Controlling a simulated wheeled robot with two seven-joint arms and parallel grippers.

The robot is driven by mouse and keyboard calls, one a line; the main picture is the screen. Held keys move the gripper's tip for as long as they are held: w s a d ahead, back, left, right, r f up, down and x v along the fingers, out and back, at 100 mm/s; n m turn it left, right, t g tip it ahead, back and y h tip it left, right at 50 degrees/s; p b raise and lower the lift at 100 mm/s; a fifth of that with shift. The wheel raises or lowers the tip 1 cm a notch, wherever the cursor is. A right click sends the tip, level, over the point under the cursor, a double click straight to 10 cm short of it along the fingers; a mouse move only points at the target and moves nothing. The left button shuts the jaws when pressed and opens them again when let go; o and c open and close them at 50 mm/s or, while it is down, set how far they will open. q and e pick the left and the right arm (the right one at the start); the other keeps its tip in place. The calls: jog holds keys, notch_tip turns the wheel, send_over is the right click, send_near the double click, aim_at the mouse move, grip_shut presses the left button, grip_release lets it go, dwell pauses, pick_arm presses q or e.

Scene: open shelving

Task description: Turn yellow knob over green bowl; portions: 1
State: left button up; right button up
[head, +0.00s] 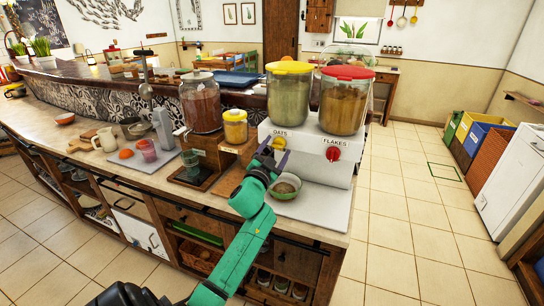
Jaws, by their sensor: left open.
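The dispenser has a yellow-lidded oats canister (288,95) and a red-lidded flakes canister (345,98) on a white base. My left gripper (272,152) is open at the front of the base, under the OATS label. The red knob (333,154) shows under the FLAKES label. The green bowl (285,193) stands upright below the oats side, with something brownish inside. My right gripper is not in view.
A white board (318,208) lies under the bowl on the counter. Left of the dispenser are a yellow-lidded jar (235,127), a large glass jar (201,105) with a spigot, and a mug (104,139). The floor right of the counter is free.

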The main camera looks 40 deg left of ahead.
pick_arm(q)
jog(key=b+v, duration=0.3)
jog(key=v, duration=1.1)
jog(key=shift+s, duration=0.2)
jog(key=shift+d, duration=0.1)
